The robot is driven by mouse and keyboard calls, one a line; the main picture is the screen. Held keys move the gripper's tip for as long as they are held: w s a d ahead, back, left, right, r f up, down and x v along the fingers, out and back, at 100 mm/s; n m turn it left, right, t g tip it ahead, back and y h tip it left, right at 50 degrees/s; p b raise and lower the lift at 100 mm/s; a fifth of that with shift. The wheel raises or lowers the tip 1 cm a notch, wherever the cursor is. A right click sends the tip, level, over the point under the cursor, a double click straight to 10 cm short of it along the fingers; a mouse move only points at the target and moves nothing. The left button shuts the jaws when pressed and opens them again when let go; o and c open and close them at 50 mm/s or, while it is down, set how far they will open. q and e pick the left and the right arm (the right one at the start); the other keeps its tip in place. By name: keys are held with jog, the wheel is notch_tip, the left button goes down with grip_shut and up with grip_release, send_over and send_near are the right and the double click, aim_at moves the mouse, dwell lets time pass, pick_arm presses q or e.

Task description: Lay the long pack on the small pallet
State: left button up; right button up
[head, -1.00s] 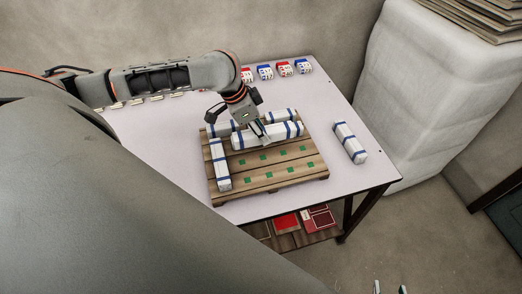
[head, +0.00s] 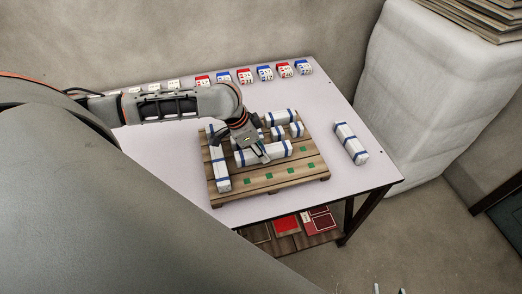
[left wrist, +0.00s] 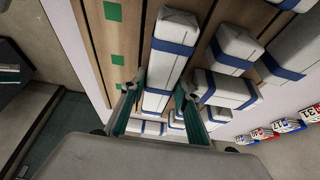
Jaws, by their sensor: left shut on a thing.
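My left gripper (head: 262,156) is shut on a long white pack (head: 280,150) with blue bands, over the middle of the wooden pallet (head: 312,168). I cannot tell whether the pack touches the boards. The left wrist view shows this pack (left wrist: 172,45) between the two fingers of the left gripper (left wrist: 160,92). Another pack (head: 219,168) lies along the pallet's left side, and more packs (head: 281,117) lie at its back, partly hidden by my arm. My right gripper (head: 390,289) shows only its two fingertips at the bottom edge, apart and empty.
Another banded pack (head: 350,143) lies on the white table (head: 180,172), right of the pallet. Red and blue numbered blocks (head: 264,72) line the table's back edge. The pallet's front strip, with green squares (head: 270,177), is bare. A lower shelf (head: 287,240) holds flat red pieces.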

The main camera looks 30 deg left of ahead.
pick_arm(q)
jog(key=shift+f, duration=0.1)
jog(key=o, duration=0.9)
jog(key=p+v, duration=0.1)
jog(key=v, duration=1)
jog(key=shift+w+p, duration=0.1)
jog(key=shift+p, duration=0.25)
jog(key=shift+s+a+r, duration=0.1)
jog(key=shift+s+r, duration=0.1)
jog(key=shift+r, duration=0.4)
